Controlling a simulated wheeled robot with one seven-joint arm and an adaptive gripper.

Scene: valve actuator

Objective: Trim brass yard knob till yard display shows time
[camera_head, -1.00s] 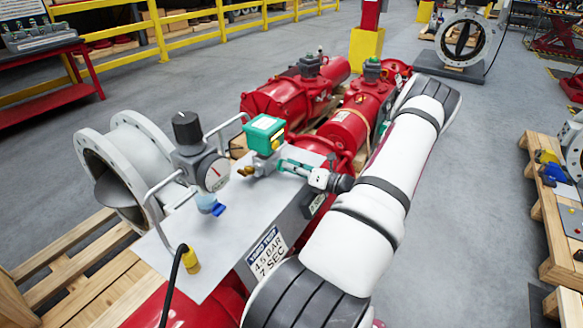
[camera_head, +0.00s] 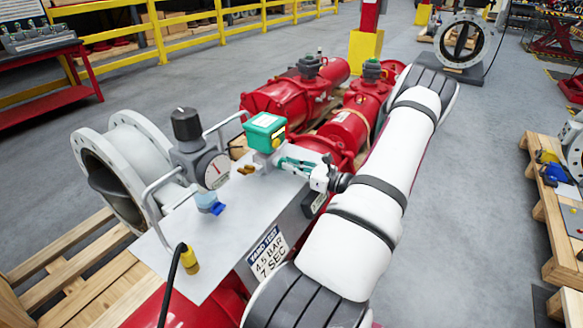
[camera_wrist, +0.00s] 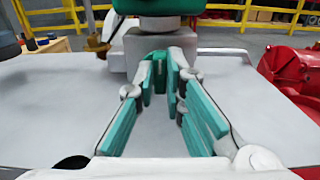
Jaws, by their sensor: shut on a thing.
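The yard display appears to be the green-topped box (camera_head: 265,131) on a grey block, standing on the metal plate. Its face cannot be read from here; its underside shows at the top of the wrist view (camera_wrist: 160,6). My gripper (camera_head: 281,163) reaches the block from the right, its teal fingers closed together against the block's near side in the wrist view (camera_wrist: 162,72). The brass knob is taken to be between the fingertips, which hide it. A separate brass fitting (camera_head: 246,169) sticks out on the block's left side, clear of the fingers.
A black-knobbed regulator (camera_head: 187,125) with a round gauge (camera_head: 213,170) and a blue-tipped valve (camera_head: 210,203) stand left on the plate (camera_head: 215,245). A bent metal rail (camera_head: 157,195) and black cable rise nearby. Red actuators (camera_head: 290,95) lie behind. A yard test sign (camera_head: 268,253) hangs in front.

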